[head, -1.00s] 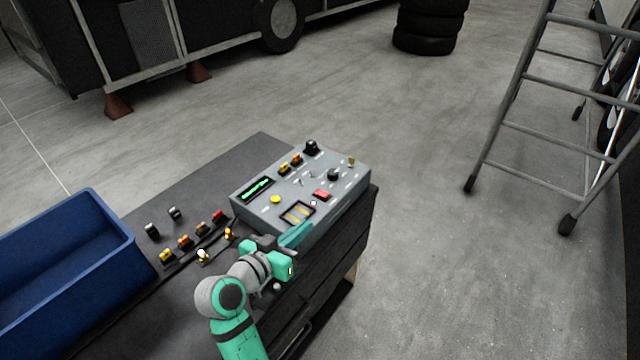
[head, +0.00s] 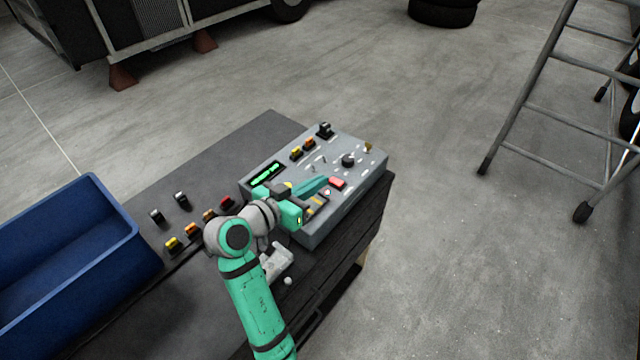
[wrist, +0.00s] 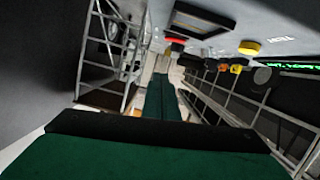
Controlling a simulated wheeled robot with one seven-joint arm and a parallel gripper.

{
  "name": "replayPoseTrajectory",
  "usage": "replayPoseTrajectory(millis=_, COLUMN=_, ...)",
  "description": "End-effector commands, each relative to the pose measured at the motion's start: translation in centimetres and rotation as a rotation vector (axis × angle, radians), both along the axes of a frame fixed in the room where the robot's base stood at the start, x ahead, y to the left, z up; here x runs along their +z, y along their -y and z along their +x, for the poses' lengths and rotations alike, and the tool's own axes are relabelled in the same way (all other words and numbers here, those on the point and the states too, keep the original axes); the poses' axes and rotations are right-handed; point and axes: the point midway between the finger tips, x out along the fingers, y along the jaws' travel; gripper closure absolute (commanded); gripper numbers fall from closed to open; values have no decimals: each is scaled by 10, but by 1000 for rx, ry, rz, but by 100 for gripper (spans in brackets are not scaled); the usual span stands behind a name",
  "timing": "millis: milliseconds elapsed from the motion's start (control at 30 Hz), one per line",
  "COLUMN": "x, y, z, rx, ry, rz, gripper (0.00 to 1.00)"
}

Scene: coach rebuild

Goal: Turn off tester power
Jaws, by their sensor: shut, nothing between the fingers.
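The tester (head: 352,205) is a grey box with a sloped panel, standing on the dark bench. Its display (head: 268,173) glows green. A red switch (head: 337,183) sits on the panel, and it also shows near the top of the wrist view (wrist: 175,41). My gripper (head: 322,181) is shut and empty over the panel, its teal fingertips just left of the red switch in the head view; I cannot tell whether they touch. The wrist view shows the closed fingers (wrist: 161,97), a yellow button (wrist: 250,47) and the lit display (wrist: 301,67). My gripper hides part of the panel's left front.
A black knob (head: 348,160) and orange and yellow connectors (head: 303,148) stand on the panel. Several loose connectors (head: 190,229) lie on the bench (head: 215,160). A blue bin (head: 92,255) stands at the left. A ladder (head: 530,105) stands on the floor at the right.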

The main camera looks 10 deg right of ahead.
Motion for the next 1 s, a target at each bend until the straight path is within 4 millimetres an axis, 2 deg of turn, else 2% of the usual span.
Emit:
replayPoseTrajectory(millis=433, x=-20, y=66, z=47, rx=-2, ry=-1, rz=-1, gripper=100)
replayPoseTrajectory(millis=500, x=-33, y=64, z=44, rx=2, ry=-4, rz=0, gripper=100)
replayPoseTrajectory(millis=700, x=-53, y=65, z=42, rx=2, ry=-2, rz=0, gripper=100)
replayPoseTrajectory(millis=1000, x=-59, y=65, z=41, rx=2, ry=1, rz=0, gripper=100)
